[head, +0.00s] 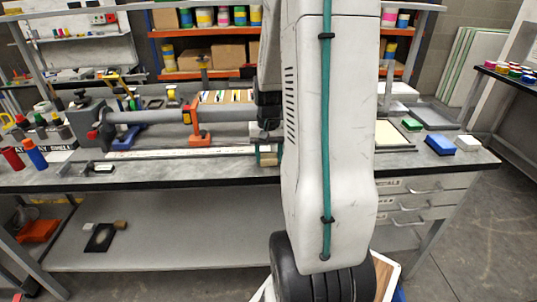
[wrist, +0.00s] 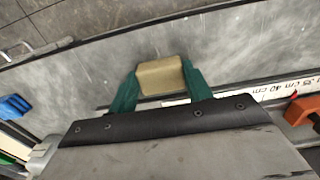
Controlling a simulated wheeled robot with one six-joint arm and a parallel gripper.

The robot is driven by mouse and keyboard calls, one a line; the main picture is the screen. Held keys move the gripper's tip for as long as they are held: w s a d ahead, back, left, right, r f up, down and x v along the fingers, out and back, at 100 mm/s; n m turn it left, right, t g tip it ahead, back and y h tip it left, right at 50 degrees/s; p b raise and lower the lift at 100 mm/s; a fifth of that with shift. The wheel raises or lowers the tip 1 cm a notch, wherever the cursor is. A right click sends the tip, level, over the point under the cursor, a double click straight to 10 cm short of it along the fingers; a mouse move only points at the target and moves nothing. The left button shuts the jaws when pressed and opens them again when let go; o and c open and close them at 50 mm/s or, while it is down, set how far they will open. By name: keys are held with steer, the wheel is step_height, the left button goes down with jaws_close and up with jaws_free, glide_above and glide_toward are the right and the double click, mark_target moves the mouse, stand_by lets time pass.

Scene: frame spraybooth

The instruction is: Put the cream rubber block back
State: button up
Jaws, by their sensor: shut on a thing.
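The cream rubber block (wrist: 160,77) is between the teal fingers of my gripper (wrist: 160,86) in the wrist view, with a finger against each side. The grey bench top lies beyond it. In the head view my gripper (head: 268,157) is low over the bench near its front edge, at the right end of the white ruler strip (head: 180,153). The block is small and mostly hidden there. I cannot tell whether it touches the bench.
An orange clamp (head: 198,132) stands behind the ruler strip. A blue block (head: 440,144) and a white block (head: 468,143) lie at the bench's right end. Bare bench top (head: 150,175) lies in front of the ruler strip. My arm hides the middle of the bench.

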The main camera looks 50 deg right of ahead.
mark_target(269, 157)
steer(key=o, duration=0.9)
steer(key=shift+f, duration=0.15)
steer(key=shift+o, duration=0.2)
step_height(269, 157, up, 12)
steer(key=s+a+r+n, duration=0.1)
steer(key=a+r+n, duration=0.15)
steer(key=a, duration=0.55)
steer(key=s+a+r+n, duration=0.1)
steer(key=a+r+n, duration=0.15)
steer(key=a, duration=0.65)
steer(key=s+a+n+t, duration=0.1)
steer(key=s+a+n, duration=0.3)
steer(key=s+a, duration=0.6)
steer(key=a, duration=0.3)
steer(key=shift+s+r+n, duration=0.25)
steer(key=shift+r+n, duration=0.15)
